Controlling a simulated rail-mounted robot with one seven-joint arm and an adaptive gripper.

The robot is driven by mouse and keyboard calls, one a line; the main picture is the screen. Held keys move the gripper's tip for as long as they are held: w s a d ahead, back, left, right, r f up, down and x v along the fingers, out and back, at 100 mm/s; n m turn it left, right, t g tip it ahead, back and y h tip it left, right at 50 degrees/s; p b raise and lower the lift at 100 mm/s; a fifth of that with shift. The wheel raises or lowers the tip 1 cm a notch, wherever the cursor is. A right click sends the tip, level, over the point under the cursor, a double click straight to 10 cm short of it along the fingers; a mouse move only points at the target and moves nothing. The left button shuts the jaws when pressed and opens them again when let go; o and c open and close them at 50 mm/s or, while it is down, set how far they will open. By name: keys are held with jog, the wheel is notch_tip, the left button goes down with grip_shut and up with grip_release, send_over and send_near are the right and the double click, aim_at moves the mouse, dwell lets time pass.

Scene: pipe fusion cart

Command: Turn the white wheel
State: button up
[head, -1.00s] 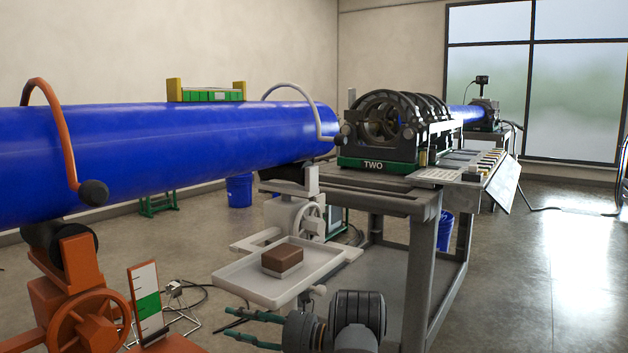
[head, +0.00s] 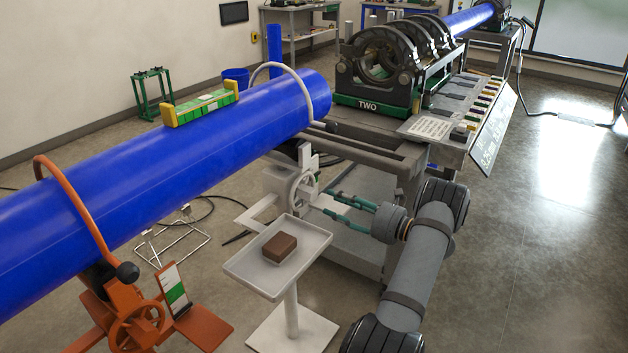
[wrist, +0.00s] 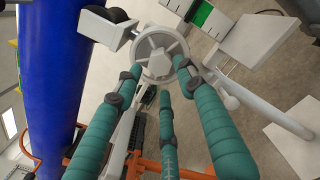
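The white wheel (head: 301,188) is on a white stand below the near end of the blue pipe, left of my gripper. In the wrist view the white wheel (wrist: 161,56) faces me, with a round rim and a hub. My gripper (head: 327,202) has teal fingers pointing at the wheel. In the wrist view my gripper (wrist: 158,76) is open, its outer fingertips spread to the left and right lower parts of the rim and a third finger below. I cannot tell whether they touch the rim. Nothing is held.
A white tray (head: 245,268) with a brown-topped block (head: 280,247) stands below the wheel. The blue pipe (head: 180,170) runs above and left. An orange stand (head: 125,310) is at lower left. The grey cart (head: 365,255) is close behind my gripper.

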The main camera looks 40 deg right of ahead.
aim_at(314, 195)
jog(key=x, duration=0.9)
jog(key=shift+w+a, duration=0.3)
jog(key=shift+a, duration=0.05)
jog(key=c, duration=0.3)
jog(key=shift+d, duration=0.1)
grip_shut()
